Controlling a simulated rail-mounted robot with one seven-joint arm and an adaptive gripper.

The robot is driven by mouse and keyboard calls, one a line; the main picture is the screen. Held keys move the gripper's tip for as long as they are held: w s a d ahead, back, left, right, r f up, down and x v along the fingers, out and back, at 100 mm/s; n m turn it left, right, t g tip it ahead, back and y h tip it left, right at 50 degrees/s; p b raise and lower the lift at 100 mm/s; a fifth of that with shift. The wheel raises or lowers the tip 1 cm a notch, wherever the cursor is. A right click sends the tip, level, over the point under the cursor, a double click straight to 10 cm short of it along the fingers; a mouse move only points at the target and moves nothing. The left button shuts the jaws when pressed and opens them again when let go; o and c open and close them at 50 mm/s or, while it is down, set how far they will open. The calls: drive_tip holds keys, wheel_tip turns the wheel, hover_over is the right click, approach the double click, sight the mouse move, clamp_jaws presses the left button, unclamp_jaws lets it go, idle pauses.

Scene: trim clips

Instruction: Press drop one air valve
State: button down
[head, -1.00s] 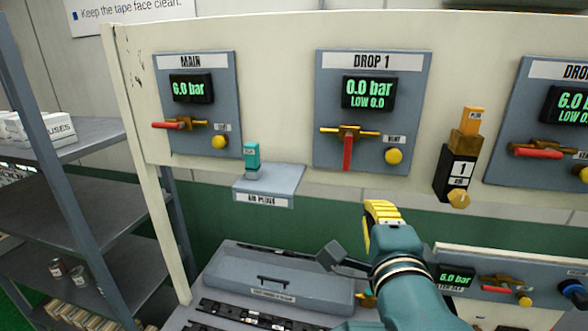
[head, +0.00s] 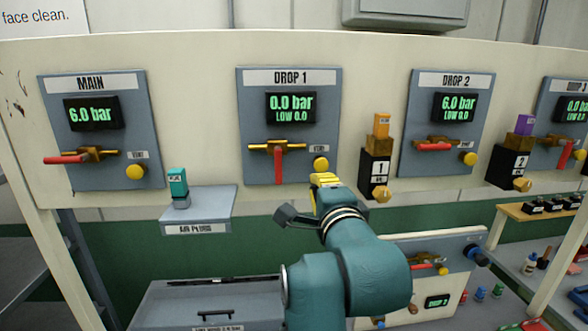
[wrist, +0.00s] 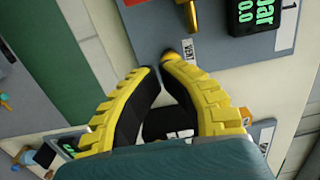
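The DROP 1 panel (head: 248,130) in the head view is grey, with a display (head: 291,107) reading 0.0 bar, LOW 0.0. Its brass air valve (head: 262,147) has a red handle (head: 278,166) pointing straight down. A yellow knob (head: 320,163) sits at its lower right by a VENT label. My gripper (head: 325,179) is just below that knob. In the wrist view the yellow fingers (wrist: 157,69) have their tips almost together, with nothing visible between them. The yellow knob (wrist: 168,54) shows right at the tips; contact cannot be told.
The MAIN panel (head: 60,135) reads 6.0 bar, as does DROP 2 (head: 415,150). A block labelled 1 (head: 375,170) juts out right of DROP 1. An air plugs shelf (head: 205,212) with a teal plug (head: 178,183) lies at lower left. A grey drawer unit (head: 165,300) stands below.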

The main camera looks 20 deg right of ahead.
sight(278, 167)
drive_tip(key=w+a+p, duration=0.1)
drive_tip(key=w, duration=0.1)
drive_tip(key=w+p, duration=0.1)
drive_tip(key=w+a+p, duration=0.1)
drive_tip(key=w, duration=0.1)
drive_tip(key=shift+w+a, duration=0.35)
drive_tip(key=shift+a+f+m, duration=0.1)
drive_tip(key=shift+a+m, duration=0.05)
drive_tip(key=shift+m, duration=0.15)
